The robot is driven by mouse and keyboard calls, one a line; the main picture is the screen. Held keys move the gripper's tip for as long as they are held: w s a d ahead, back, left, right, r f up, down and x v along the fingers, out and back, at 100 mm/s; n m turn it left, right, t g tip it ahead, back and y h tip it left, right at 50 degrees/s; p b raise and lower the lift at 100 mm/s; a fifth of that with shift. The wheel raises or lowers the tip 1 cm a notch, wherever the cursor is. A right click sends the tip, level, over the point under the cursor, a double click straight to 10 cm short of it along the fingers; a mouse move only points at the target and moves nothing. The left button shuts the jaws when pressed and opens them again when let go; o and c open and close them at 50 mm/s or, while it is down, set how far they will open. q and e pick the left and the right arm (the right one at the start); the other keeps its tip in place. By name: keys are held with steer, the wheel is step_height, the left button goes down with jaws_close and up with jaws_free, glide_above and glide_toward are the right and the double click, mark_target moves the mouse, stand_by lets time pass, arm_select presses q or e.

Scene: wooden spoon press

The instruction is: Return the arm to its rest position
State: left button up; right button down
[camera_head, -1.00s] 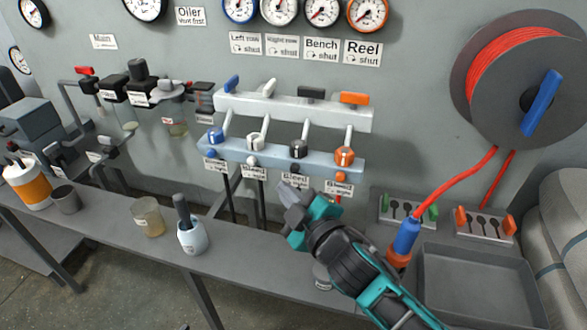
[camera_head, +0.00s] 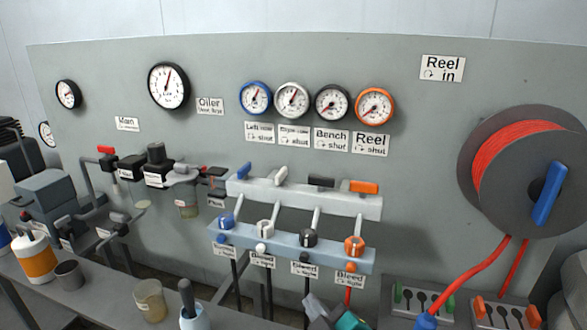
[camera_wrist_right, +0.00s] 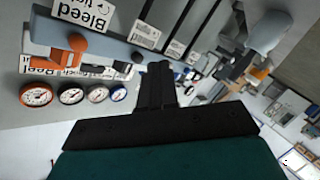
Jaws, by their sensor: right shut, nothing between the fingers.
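My right gripper (camera_head: 318,308) shows at the bottom edge of the head view, below the manifold with the colored knobs. Only its grey fingertips and a bit of its teal body are in that view. In the right wrist view its dark fingers (camera_wrist_right: 158,85) are together with nothing between them. The fingers appear apart from the manifold (camera_head: 290,245) and its orange bleed knob (camera_head: 354,246). The rest of the right arm is out of the head view. My left gripper is not in view.
Gauges (camera_head: 314,100) and labels are on the grey panel (camera_head: 430,150). A red hose reel (camera_head: 525,170) hangs at the right. A bench (camera_head: 110,300) holds an orange-banded bottle (camera_head: 36,260), a dark cup (camera_head: 69,275), a beaker (camera_head: 150,299) and a white pot (camera_head: 194,318).

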steer(key=s+d+f+m+g+h, duration=0.25)
steer(key=s+d+g, duration=0.2)
steer(key=s, duration=0.35)
steer(key=s+d+f+m+g+h, duration=0.1)
steer(key=s+d+f+m+g, duration=0.25)
steer(key=s+d, duration=0.3)
steer(key=s+d+f+m+g+h, duration=0.25)
steer(key=s+d+m, duration=0.2)
steer(key=s, duration=0.35)
steer(key=w+a+f+t+y, duration=0.2)
steer(key=w+f+t, duration=0.4)
steer(key=w+f, duration=0.1)
steer(key=shift+f+n+t+y, duration=0.35)
steer(key=shift+f+n, duration=0.1)
steer(key=shift+f, duration=0.4)
